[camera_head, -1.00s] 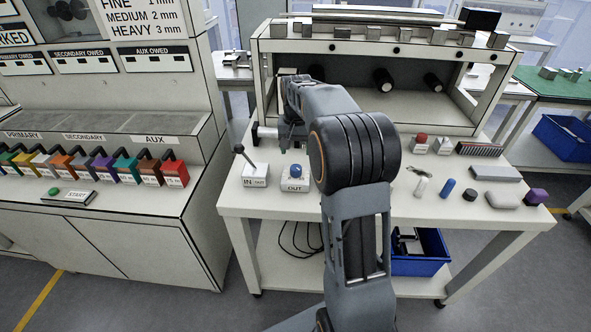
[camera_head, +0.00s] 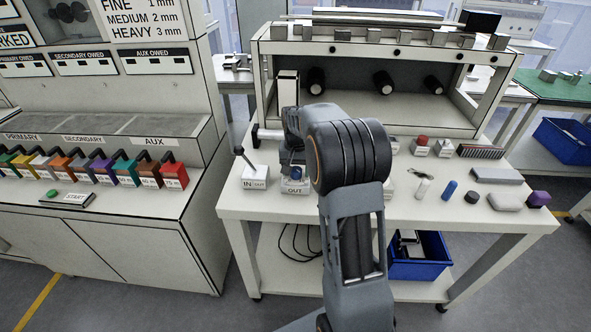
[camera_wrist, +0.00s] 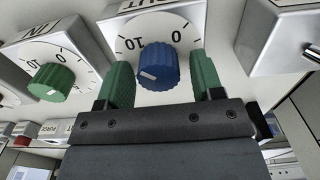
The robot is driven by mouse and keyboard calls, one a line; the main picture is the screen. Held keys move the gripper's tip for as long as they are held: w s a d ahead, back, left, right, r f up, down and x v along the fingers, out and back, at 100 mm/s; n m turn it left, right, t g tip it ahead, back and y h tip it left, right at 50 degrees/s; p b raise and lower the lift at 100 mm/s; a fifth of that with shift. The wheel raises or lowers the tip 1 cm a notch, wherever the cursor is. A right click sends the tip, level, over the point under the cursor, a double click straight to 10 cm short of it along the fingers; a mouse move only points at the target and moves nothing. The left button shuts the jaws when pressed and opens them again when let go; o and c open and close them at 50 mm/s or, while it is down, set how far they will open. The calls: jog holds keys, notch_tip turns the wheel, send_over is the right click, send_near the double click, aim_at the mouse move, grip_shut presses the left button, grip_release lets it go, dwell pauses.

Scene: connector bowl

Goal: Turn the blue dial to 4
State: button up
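The blue dial (camera_wrist: 155,68) stands on a white box with an OUT label and a scale whose 0 and 10 are legible, upside down in the wrist view. A white mark on the dial faces the lower left; I cannot tell its reading. My gripper (camera_wrist: 163,80) is open, with one green finger on each side of the dial and a visible gap to each. In the head view my gripper (camera_head: 291,152) is low over the OUT box (camera_head: 295,189), and the blue dial (camera_head: 296,173) shows just below it.
A green dial (camera_wrist: 50,80) on an IN box is left in the wrist view. A white box (camera_wrist: 285,40) is close on the right. In the head view, a lever box (camera_head: 255,178) stands left of the OUT box. Small loose objects lie along the table's right side.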

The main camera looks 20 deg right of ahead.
jog(key=c, duration=0.8)
jog(key=shift+r, duration=0.1)
